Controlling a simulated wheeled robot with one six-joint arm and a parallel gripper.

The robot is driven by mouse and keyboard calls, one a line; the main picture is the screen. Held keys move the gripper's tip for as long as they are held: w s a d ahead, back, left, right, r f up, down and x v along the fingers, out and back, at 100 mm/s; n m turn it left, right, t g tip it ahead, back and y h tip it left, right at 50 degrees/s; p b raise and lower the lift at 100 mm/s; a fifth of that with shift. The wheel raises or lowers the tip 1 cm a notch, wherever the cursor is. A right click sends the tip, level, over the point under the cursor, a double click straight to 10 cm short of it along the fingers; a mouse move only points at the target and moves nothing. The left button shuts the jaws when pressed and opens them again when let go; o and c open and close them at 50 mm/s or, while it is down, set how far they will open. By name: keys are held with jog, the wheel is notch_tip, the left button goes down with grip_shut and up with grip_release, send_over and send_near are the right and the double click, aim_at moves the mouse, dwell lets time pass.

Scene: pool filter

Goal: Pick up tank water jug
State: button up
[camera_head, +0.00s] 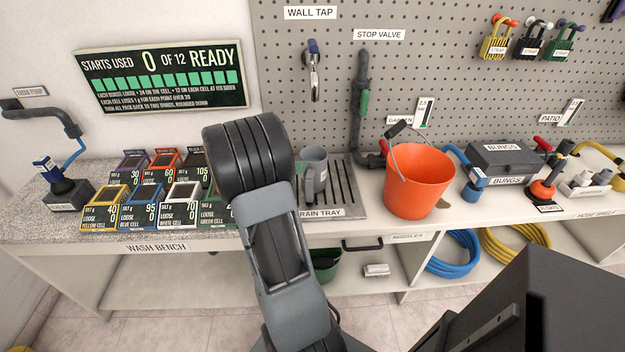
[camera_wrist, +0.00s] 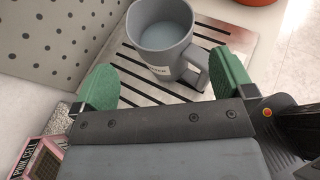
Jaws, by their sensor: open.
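A grey jug (camera_wrist: 160,50) with a handle stands upright on the slotted metal drain tray (camera_wrist: 222,34) in the wrist view. It holds pale blue-grey liquid and has a white label, only partly readable. In the head view the jug (camera_head: 314,168) stands beside my arm, which covers part of the tray (camera_head: 347,203). My gripper (camera_wrist: 166,84) is open and empty in the wrist view, its green fingers apart. The jug is ahead of it, in line with the gap, its handle toward the right finger.
An orange bucket (camera_head: 419,182) stands right of the tray. Several cell boxes (camera_head: 140,193) stand to the left on the wash bench (camera_head: 50,225). A pegboard wall (camera_head: 430,60) with a stop-valve pipe (camera_head: 362,100) rises behind. A pink cell box (camera_wrist: 40,158) is near the gripper's left.

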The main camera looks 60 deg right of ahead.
aim_at(309, 156)
jog(key=shift+x, duration=3.85)
jog(key=shift+s+r, duration=0.1)
jog(key=shift+c, duration=0.4)
jog(key=shift+r, duration=0.1)
jog(key=c, duration=1.4)
